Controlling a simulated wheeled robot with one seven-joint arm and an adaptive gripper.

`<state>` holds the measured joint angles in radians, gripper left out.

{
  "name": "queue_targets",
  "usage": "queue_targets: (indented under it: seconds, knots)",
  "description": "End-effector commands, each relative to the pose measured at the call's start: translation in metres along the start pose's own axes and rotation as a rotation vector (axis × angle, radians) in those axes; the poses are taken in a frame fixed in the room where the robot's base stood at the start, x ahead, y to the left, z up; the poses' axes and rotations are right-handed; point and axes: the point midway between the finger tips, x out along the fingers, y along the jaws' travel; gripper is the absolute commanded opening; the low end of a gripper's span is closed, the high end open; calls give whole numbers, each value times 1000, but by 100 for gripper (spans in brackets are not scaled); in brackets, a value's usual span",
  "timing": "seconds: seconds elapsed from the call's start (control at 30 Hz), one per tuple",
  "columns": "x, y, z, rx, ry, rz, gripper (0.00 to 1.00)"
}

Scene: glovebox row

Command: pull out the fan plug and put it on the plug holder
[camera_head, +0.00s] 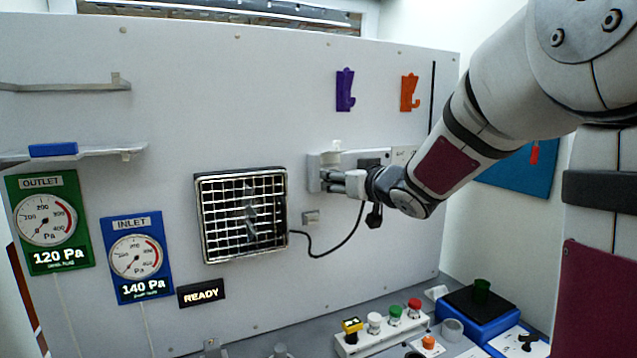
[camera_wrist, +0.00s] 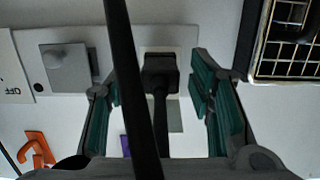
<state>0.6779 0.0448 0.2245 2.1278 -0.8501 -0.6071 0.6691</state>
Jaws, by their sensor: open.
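The black fan plug (camera_wrist: 160,72) sits against a pale wall plate (camera_wrist: 120,60) in the wrist view. Its thick lead runs from it toward the camera, and a dark cord (camera_wrist: 130,60) crosses the foreground. My gripper (camera_wrist: 157,85) is open, its green-padded fingers on either side of the plug with visible gaps. In the head view my gripper (camera_head: 328,180) is at the wall plate, and its fingers hide the plug. The fan (camera_head: 242,215) is left of it, with its black cord (camera_head: 325,252) looping toward my wrist. I cannot tell for certain which fixture is the plug holder.
A small grey bracket (camera_head: 311,217) is below the gripper. A purple hook (camera_head: 345,90) and an orange hook (camera_head: 410,92) hang above. A button box (camera_head: 380,335) and a blue block (camera_head: 480,310) stand below. Gauges fill the left wall.

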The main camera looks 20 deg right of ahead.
Motion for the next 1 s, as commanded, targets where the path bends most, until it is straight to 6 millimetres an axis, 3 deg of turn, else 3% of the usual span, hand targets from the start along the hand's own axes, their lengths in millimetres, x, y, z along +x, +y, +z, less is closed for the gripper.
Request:
queue_targets:
  seconds: [0.23, 0.4, 0.47, 0.53, 0.57, 0.63, 0.67, 1.0]
  knots:
    - [0, 0, 0, 0, 0, 0, 48]
    - [0, 0, 0, 0, 0, 0, 10]
    - [0, 0, 0, 0, 0, 0, 0]
    - [0, 0, 0, 0, 0, 0, 0]
    - [0, 0, 0, 0, 0, 0, 18]
    - [0, 0, 0, 0, 0, 0, 2]
    - [0, 0, 0, 0, 0, 0, 0]
    - [-3, 0, 0, 0, -1, 0, 0]
